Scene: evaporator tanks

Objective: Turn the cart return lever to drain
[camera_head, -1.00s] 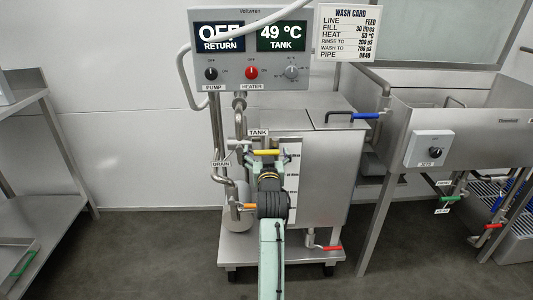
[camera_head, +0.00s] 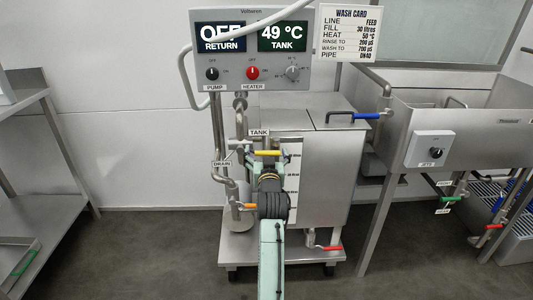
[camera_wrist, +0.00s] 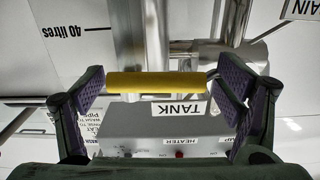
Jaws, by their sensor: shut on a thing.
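The cart return lever has a yellow handle (camera_head: 267,153). It lies level across the picture, just below the TANK label (camera_head: 258,132). The DRAIN label (camera_head: 221,164) is lower and to the left. My gripper (camera_head: 269,158) is at the lever, its arm reaching in from below. In the wrist view the yellow handle (camera_wrist: 155,82) lies lengthwise between the two purple-padded fingers of my gripper (camera_wrist: 160,85), which are shut on its ends. The upside-down TANK label (camera_wrist: 178,107) shows beside it. My arm hides part of the pipework below the lever.
The control panel (camera_head: 252,50) above reads OFF RETURN and 49 °C TANK. The steel tank (camera_head: 320,175) stands close on the right. Pipes (camera_head: 218,135) rise on the left, with an orange handle (camera_head: 249,206) lower down. A red-handled valve (camera_head: 328,247) sits near the cart's base.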

